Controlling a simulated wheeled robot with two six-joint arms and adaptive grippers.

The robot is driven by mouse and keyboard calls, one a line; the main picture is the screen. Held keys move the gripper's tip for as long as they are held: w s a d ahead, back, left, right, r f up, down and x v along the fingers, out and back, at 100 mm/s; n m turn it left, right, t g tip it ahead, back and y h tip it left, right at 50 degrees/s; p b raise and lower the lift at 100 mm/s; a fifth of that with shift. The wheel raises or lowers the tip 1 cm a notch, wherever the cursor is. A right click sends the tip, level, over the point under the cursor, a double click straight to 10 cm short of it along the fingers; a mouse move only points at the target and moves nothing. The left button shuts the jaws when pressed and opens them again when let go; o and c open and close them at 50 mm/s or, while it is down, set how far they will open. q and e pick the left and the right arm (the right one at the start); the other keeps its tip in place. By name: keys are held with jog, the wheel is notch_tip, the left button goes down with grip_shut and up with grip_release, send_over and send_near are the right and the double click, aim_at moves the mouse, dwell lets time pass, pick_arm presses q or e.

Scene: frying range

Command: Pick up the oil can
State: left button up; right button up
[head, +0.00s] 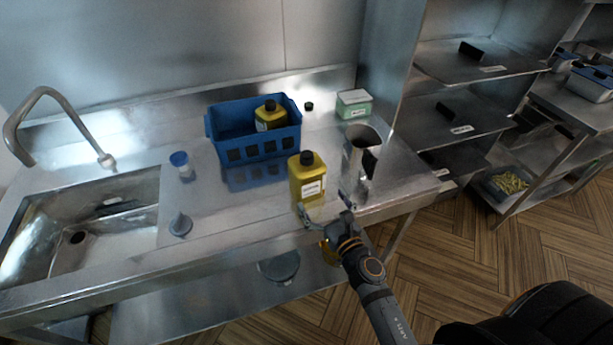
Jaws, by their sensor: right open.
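A yellow bottle-shaped can (307,180) with a black cap and a white label stands upright near the front edge of the steel counter. A similar yellow can (269,117) stands in the blue crate (262,148) behind it. The frame does not show which is the oil can; the labels are too small to read. My right gripper (325,217) is at the counter's front edge, just in front of the nearer can and low beside its base. Its jaws are open and hold nothing. I cannot tell whether a finger touches the can. My left gripper is not in view.
A metal jug (358,160) stands close to the right of the nearer can. A green-and-white box (353,104) is behind it. A blue-capped jar (181,164) and a grey funnel-like piece (180,224) stand left, beside the sink (85,222). The counter between them and the can is clear.

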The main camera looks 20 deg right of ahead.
aim_at(314, 187)
jog(key=w, duration=0.2)
jog(key=w+p, duration=0.1)
jog(key=w, duration=0.1)
jog(key=shift+w+a, duration=0.2)
jog(key=shift+w, duration=0.15)
jog(key=w, duration=0.3)
jog(key=w+p, duration=0.1)
jog(key=w, duration=0.1)
jog(key=shift+a+r, duration=0.1)
jog(key=shift+a, duration=0.25)
jog(key=shift+w, duration=0.15)
jog(key=shift+s, duration=0.2)
jog(key=shift+c, duration=1.3)
jog(key=c, duration=1)
